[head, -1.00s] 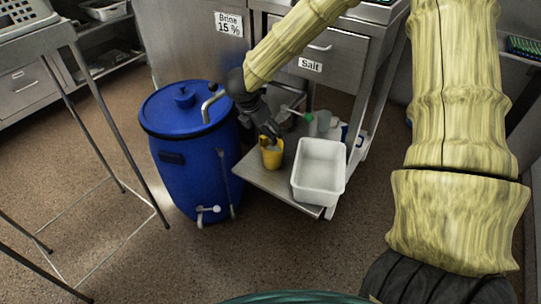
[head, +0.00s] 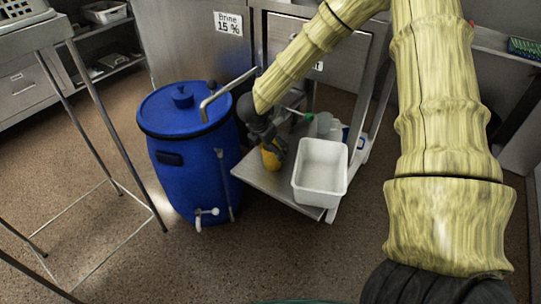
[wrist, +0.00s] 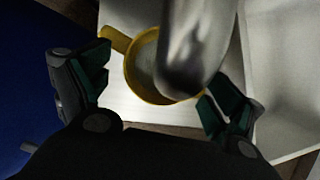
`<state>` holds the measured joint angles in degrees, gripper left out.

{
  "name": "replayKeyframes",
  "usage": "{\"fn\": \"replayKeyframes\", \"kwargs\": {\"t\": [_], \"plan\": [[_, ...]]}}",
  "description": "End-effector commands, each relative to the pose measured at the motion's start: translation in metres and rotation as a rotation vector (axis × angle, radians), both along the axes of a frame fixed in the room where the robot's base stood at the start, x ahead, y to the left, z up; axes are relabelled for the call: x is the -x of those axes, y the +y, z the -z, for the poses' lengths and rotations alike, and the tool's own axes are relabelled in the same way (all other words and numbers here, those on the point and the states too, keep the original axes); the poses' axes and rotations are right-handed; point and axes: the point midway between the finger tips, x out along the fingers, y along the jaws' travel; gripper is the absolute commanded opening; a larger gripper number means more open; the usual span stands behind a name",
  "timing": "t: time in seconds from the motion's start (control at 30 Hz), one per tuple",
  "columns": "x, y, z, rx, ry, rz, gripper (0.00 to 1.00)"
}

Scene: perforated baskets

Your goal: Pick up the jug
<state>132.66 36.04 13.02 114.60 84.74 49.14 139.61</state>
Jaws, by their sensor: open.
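The jug (head: 269,161) is yellow and stands on the low metal shelf, between the blue barrel and the white tub. In the wrist view the jug (wrist: 131,72) shows from above, with its round mouth and a handle pointing to the upper left. My gripper (head: 273,148) is at the jug and hides part of it in the head view. In the wrist view my gripper (wrist: 157,88) is open, one dark green finger pad to the left of the jug and one to its lower right. A rounded shiny metal shape (wrist: 190,50) covers the jug's right part.
The blue barrel (head: 185,165) with a bent metal pipe (head: 222,94) stands close left of my gripper. The white tub (head: 320,195) is close right on the shelf (head: 255,174). Small containers (head: 325,123) stand behind. Open floor lies in front.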

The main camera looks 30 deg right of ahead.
Motion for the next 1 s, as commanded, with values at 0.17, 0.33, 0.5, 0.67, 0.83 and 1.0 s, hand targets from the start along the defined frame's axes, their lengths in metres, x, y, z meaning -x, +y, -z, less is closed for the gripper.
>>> {"fn": "replayKeyframes", "kwargs": {"t": [0.17,0.33,0.5,0.67,0.83,1.0], "plan": [[-0.001,0.0,0.0,0.0,-0.001,0.0,0.93],[-0.001,0.0,0.0,0.0,-0.001,0.0,0.68],[-0.001,0.0,0.0,0.0,-0.001,0.0,0.37],[-0.001,0.0,-0.001,-0.001,-0.002,0.0,0.09],[-0.001,0.0,-0.001,-0.001,-0.002,0.0,0.09],[-0.001,0.0,-0.01,-0.001,-0.003,0.001,0.09]]}}
